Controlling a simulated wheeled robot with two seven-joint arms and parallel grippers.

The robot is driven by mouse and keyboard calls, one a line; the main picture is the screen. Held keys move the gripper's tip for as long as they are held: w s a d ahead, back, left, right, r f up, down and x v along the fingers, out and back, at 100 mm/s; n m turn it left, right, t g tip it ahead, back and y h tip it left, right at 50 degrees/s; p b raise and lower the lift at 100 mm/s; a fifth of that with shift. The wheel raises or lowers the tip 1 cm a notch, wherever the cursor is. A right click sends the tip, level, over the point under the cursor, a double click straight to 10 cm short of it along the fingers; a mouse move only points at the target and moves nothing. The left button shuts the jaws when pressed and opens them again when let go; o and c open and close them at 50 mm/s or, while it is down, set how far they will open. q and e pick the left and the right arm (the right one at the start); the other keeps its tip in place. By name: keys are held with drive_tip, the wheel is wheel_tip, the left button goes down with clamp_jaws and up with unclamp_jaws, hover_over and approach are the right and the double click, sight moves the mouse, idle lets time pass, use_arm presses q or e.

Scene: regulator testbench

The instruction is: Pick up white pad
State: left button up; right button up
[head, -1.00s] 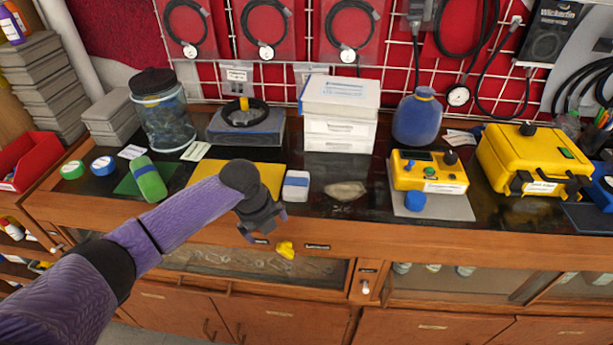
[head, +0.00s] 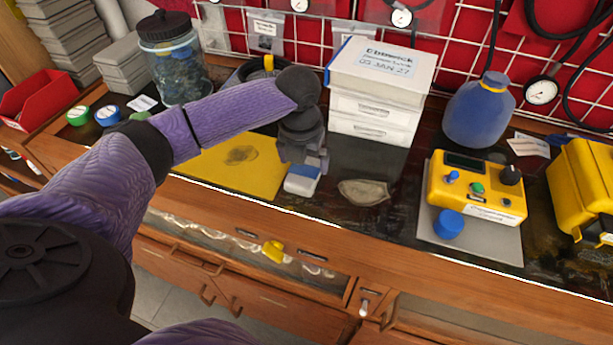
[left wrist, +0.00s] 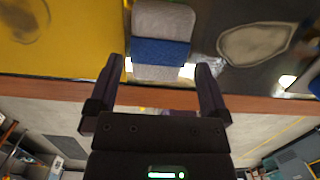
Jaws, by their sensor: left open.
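The white pad (head: 302,179) with a blue band lies on the dark bench top near its front edge, just right of the yellow mat. My left gripper (head: 304,166) is right over it in the head view, and its fingers hide part of the pad. In the left wrist view the pad (left wrist: 161,38) lies ahead of the open fingers (left wrist: 158,72), lined up between them. The jaws are empty; I cannot tell the height above the pad. My right gripper does not show.
A yellow mat (head: 232,165) lies left of the pad, and a flat greyish patch (head: 365,192) lies to its right. White boxes (head: 377,95) are stacked behind. A yellow meter (head: 476,187) stands on a grey mat further right. The bench's wooden front edge (head: 347,243) is close.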

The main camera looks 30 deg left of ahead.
sight(304, 171)
use_arm(q)
wheel_tip(304, 171, down, 3)
drive_tip(key=shift+w+f+b, duration=0.1)
drive_tip(key=shift+w+b, duration=0.05)
drive_tip(key=shift+b, duration=0.25)
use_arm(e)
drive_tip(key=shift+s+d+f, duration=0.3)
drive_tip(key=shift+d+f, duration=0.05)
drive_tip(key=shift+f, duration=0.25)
use_arm(q)
drive_tip(key=shift+p, duration=0.35)
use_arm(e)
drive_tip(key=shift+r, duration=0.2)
use_arm(q)
drive_tip(key=shift+f, duration=0.1)
drive_tip(key=c, duration=1)
wheel_tip(304, 171, up, 11)
drive_tip(key=p, duration=0.3)
drive_tip(key=shift+f, duration=0.2)
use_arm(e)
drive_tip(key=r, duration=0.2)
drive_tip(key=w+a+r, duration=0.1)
